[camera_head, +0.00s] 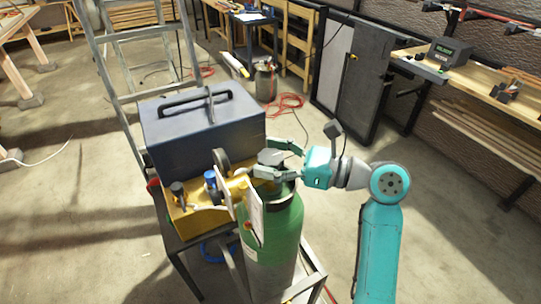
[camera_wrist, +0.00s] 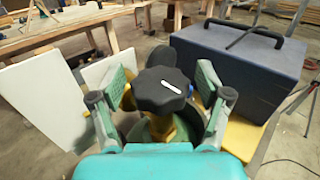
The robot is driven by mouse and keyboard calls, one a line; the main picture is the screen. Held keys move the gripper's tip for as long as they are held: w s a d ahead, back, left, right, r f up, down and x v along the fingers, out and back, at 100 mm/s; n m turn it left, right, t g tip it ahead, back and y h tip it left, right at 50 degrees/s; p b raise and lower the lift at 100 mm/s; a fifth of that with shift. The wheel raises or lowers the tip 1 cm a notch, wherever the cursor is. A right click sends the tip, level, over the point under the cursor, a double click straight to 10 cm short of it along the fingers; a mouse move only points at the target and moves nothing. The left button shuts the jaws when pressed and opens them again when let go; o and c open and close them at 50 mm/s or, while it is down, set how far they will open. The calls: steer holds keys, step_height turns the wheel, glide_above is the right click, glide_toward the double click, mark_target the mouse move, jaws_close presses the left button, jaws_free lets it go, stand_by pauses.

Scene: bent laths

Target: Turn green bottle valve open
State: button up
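The green bottle (camera_head: 285,225) stands upright in a metal cart frame. Its black lobed valve knob (camera_wrist: 160,90) has a white mark on top and sits on a brass stem; the knob also shows in the head view (camera_head: 271,157). My gripper (camera_wrist: 161,84) is open, with one finger on each side of the knob. In the wrist view, gaps show between the knob and both green finger pads. In the head view, my gripper (camera_head: 262,158) reaches in from the right at the bottle's top, and its fingers partly cover the valve.
A dark blue box with a handle (camera_head: 200,135) stands beside the bottle, with yellow equipment (camera_head: 190,220) in front of it. White plates (camera_head: 252,208) hang by the bottle. A ladder (camera_head: 110,80) stands behind; a workbench (camera_head: 490,95) is at right. Floor at lower left is clear.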

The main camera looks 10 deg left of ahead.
steer(key=c, duration=0.9)
steer(key=shift+n+g, duration=0.4)
steer(key=shift+g, duration=0.2)
steer(key=n+g, duration=0.1)
steer(key=g, duration=0.1)
steer(key=n+g, duration=0.2)
steer(key=g, duration=0.1)
steer(key=shift+r+n+g, duration=0.1)
steer(key=shift+n+g, duration=0.2)
steer(key=shift+n+g+h, duration=0.65)
steer(key=shift+n+g, duration=0.45)
steer(key=shift+g, duration=0.5)
steer(key=shift+n+g+h, duration=0.65)
steer(key=shift+n+g, duration=0.45)
steer(key=shift+g, duration=0.5)
steer(key=o, duration=1.2)
